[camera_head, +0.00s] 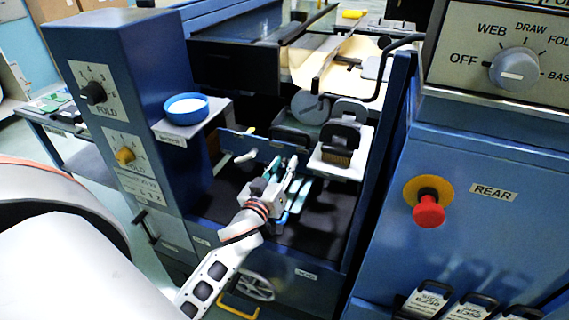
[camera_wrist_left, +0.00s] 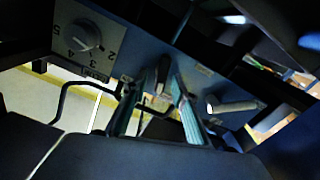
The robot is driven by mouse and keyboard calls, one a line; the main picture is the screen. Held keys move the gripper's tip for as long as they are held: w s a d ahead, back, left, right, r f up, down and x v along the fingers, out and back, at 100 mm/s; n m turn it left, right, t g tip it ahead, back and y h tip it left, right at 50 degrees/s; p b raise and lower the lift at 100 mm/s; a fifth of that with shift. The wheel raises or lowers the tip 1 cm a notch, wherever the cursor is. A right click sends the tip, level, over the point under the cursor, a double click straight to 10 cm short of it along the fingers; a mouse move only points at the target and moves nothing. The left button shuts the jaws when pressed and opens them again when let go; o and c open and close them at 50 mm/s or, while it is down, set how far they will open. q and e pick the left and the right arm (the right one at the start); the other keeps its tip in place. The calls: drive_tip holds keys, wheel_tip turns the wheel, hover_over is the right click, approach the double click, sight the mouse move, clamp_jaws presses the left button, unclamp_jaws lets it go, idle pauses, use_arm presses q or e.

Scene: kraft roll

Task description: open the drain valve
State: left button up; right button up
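A short pale grey lever handle (camera_head: 245,157) sticks out from a blue crossbar (camera_head: 252,146) inside the open machine bay; it may be the drain valve, but I cannot read a label that says so. In the left wrist view the same kind of round grey handle (camera_wrist_left: 232,106) lies to the right of the fingers. My left gripper (camera_head: 283,164) is in the bay, to the right of the lever and apart from it. Its teal-padded fingers (camera_wrist_left: 169,77) stand apart with nothing held between them. My right gripper is not in view.
A blue bowl of white material (camera_head: 187,108) sits on a small shelf to the left. The left post carries FOLD dials (camera_head: 95,92). The right cabinet has a red button (camera_head: 429,211) and a selector knob (camera_head: 514,70). The dark bay floor (camera_head: 305,239) is mostly clear.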

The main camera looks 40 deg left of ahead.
use_arm(q)
drive_tip(key=shift+w, duration=0.3)
clamp_jaws()
